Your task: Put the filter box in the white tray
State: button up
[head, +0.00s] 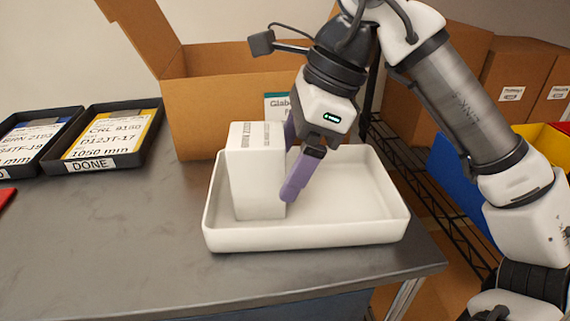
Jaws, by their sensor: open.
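The filter box (256,180) is a tall white carton with grey print on its top. It stands upright inside the white tray (310,235), in the tray's left part. The tray is shallow and sits near the front right corner of the grey table. My gripper (290,172) points down over the tray, at the right side of the box. Its purple fingers are open; one reaches down in front of the box's right edge and the other is partly hidden behind the box. I cannot tell whether the fingers touch the box.
An open cardboard box (215,100) stands behind the tray. Two black trays with labelled cards, one marked DONE (92,164), lie at the left. The table between them and the white tray is clear. A wire shelf with cartons (515,75) is at the right.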

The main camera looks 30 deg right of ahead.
jog(key=p+v, duration=0.2)
jog(key=v, duration=0.7)
jog(key=shift+d+r, duration=0.2)
jog(key=shift+r, duration=0.1)
jog(key=shift+s, duration=0.15)
